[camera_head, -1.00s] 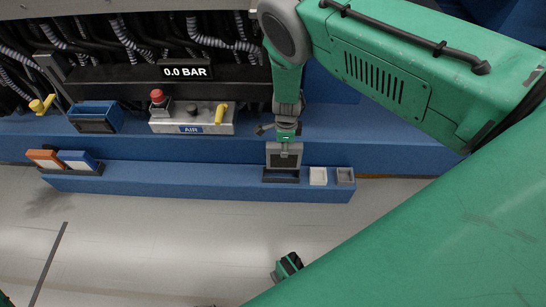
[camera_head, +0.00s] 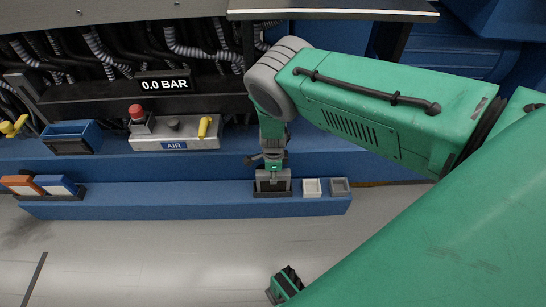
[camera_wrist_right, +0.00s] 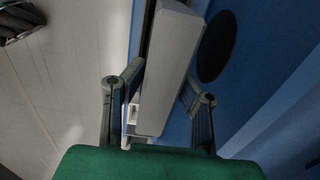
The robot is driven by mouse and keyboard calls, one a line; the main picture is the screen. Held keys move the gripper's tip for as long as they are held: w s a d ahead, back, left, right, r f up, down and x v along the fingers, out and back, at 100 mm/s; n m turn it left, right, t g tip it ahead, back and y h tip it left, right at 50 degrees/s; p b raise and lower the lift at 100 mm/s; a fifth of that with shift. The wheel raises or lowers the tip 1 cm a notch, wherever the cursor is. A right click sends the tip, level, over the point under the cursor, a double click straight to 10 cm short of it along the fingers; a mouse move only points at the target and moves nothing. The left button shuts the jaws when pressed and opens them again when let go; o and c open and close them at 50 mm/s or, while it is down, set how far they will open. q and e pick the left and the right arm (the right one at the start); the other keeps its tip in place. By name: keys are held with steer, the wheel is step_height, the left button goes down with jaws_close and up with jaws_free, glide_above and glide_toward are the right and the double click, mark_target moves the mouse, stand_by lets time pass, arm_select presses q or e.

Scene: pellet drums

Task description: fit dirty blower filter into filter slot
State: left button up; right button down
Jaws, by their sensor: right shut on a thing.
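My right gripper (camera_head: 271,163) points down and is shut on the dirty blower filter, a grey flat square panel (camera_head: 272,181). In the right wrist view, the filter's pale grey edge (camera_wrist_right: 172,65) lies between the two fingers (camera_wrist_right: 158,105). The filter stands roughly upright at a black holder (camera_head: 287,191) on the blue ledge. Its lower edge meets or overlaps the holder; I cannot tell how deep it sits. A blue box with a dark opening (camera_head: 71,138) is at the left; I cannot tell whether this is the filter slot.
An orange-framed filter (camera_head: 22,186) and a blue-framed filter (camera_head: 58,185) stand at the ledge's left end. A white tray (camera_head: 312,188) and a grey tray (camera_head: 340,187) are right of the holder. An AIR panel (camera_head: 174,133) is behind. The ledge's middle is clear.

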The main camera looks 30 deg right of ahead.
steer(key=shift+a, duration=0.15)
steer(key=c, duration=1.2)
jaws_free()
